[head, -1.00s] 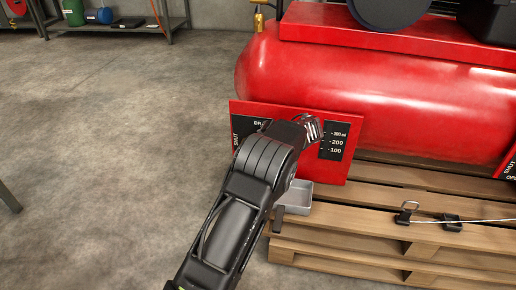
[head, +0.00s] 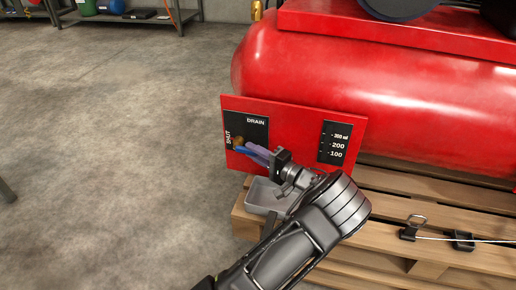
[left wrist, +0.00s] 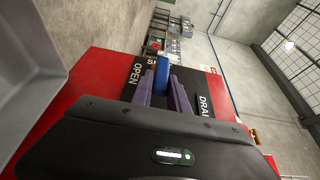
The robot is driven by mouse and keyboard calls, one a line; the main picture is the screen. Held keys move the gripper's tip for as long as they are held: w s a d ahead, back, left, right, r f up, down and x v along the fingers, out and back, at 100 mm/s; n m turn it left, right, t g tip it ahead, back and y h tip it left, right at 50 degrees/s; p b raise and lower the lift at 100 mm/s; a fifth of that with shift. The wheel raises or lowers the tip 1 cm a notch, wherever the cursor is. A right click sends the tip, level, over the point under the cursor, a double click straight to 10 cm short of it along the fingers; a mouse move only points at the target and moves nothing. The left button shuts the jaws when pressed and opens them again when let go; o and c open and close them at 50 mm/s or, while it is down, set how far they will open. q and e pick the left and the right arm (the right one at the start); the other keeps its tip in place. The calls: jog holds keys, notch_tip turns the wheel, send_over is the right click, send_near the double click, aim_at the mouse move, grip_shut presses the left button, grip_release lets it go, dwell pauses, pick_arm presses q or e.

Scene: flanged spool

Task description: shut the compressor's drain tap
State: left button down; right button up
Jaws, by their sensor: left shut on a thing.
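The drain tap has a brass body (head: 238,141) and a blue handle (head: 240,149), in front of the black DRAIN label (head: 257,130) on the red panel (head: 290,125). SHUT is printed at that label's left edge. My left gripper (head: 254,152) has its purple fingers shut on the blue handle, reaching it from the lower right. In the left wrist view the blue handle (left wrist: 162,75) sits between the two fingers, with the word OPEN (left wrist: 135,75) to their left. In the head view my gripper covers the label's lower part. My right gripper is out of view.
The red tank (head: 380,90) stands behind the panel on a wooden pallet (head: 400,205). A grey tray (head: 262,196) sits on the pallet below the tap. A clip (head: 412,227) and a rod lie at right. The concrete floor at left is clear.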

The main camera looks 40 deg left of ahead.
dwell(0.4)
pick_arm(q)
jog(key=c, duration=1.3)
grip_release()
jog(key=shift+s+d+f+p, duration=0.15)
jog(key=shift+d+p, duration=0.45)
jog(key=shift+d, duration=1.35)
jog(key=shift+s+d+p, duration=0.1)
jog(key=shift+d+p, duration=0.45)
jog(key=shift+d, duration=1.35)
